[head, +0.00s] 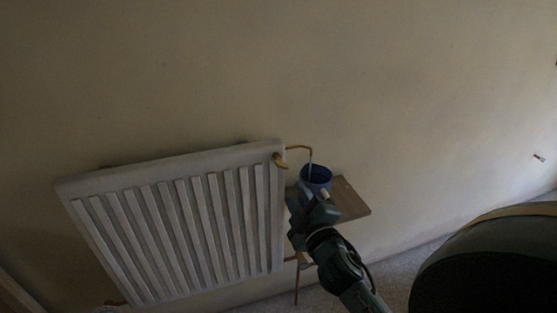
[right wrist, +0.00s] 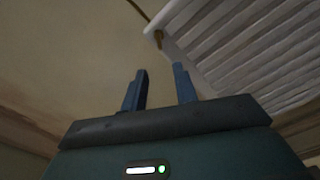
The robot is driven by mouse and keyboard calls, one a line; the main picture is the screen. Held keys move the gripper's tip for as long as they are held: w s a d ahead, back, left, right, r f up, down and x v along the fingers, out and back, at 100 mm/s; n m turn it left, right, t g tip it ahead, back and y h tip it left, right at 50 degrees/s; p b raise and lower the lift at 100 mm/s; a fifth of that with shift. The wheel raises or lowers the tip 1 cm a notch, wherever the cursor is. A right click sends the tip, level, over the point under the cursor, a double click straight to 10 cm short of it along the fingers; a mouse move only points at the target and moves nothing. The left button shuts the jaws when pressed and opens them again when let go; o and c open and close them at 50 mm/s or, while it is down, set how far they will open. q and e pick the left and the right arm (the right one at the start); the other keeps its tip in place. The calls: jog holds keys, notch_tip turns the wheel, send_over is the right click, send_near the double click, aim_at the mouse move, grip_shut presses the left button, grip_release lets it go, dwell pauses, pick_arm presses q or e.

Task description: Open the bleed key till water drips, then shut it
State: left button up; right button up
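The white ribbed radiator (head: 180,225) hangs tilted in the picture on the wall. A brass-coloured key (head: 279,160) is at its upper right corner; a brass fitting (right wrist: 158,38) also shows in the right wrist view, beyond the fingertips. A thin brass pipe (head: 300,147) runs right from there. A thin pale line drops from its end into a blue cup (head: 318,175); I cannot tell whether it is water or tube. My right gripper (head: 308,201) is below and right of the key, in front of the cup. Its fingers (right wrist: 160,85) are apart and empty. My left gripper is out of view.
The cup is at a small wooden board (head: 349,199) beside the radiator, partly hidden by my right gripper. A large dark rounded shape (head: 490,265) fills the lower right corner. The wall (head: 430,100) above is bare.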

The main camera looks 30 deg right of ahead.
aim_at(284, 168)
jog(key=b+x, duration=0.2)
jog(key=x, duration=0.2)
jog(key=b+x, duration=0.2)
jog(key=x, duration=0.2)
jog(key=b+x, duration=0.3)
jog(key=x, duration=0.2)
jog(key=shift+d+f, duration=0.15)
jog(key=shift+d, duration=0.2)
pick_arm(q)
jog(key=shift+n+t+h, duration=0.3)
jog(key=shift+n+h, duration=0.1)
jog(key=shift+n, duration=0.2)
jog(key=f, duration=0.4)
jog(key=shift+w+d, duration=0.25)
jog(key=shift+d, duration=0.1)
pick_arm(e)
jog(key=shift+c, duration=0.2)
grip_shut()
